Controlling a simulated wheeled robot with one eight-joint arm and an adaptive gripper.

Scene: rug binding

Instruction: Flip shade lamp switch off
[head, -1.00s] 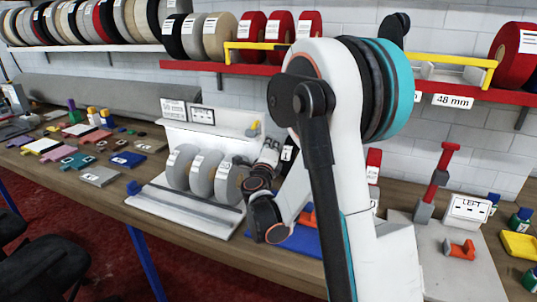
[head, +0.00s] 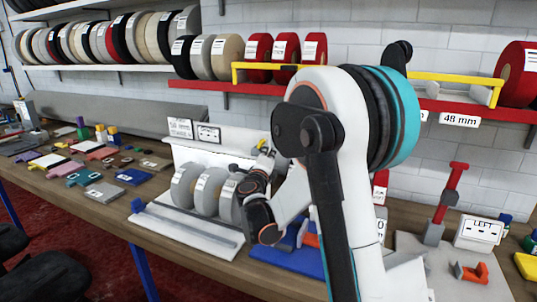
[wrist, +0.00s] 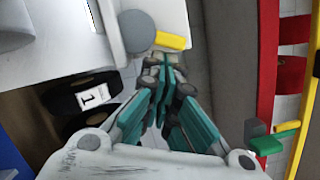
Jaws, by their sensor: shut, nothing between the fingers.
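A short yellow lever on a round grey knob (wrist: 137,32), likely the lamp switch, sticks out from a white panel in the wrist view; the yellow lever (wrist: 172,41) points right. In the head view the yellow lever (head: 261,143) shows small at the right end of the white backboard (head: 222,146). My gripper (wrist: 160,62) is shut and empty, its teal fingers together. Its tips are just below the lever in the wrist view; I cannot tell whether they touch. In the head view my gripper (head: 266,158) is close to the lever and partly hidden by my arm. No lamp shade is clearly visible.
Grey tape rolls (head: 207,190) stand in front of the backboard. A red shelf (head: 215,87) with a yellow rail (head: 240,68) and tape rolls runs above. A blue mat (head: 290,262) lies below my arm. A roll marked 1 (wrist: 92,96) is beside my fingers.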

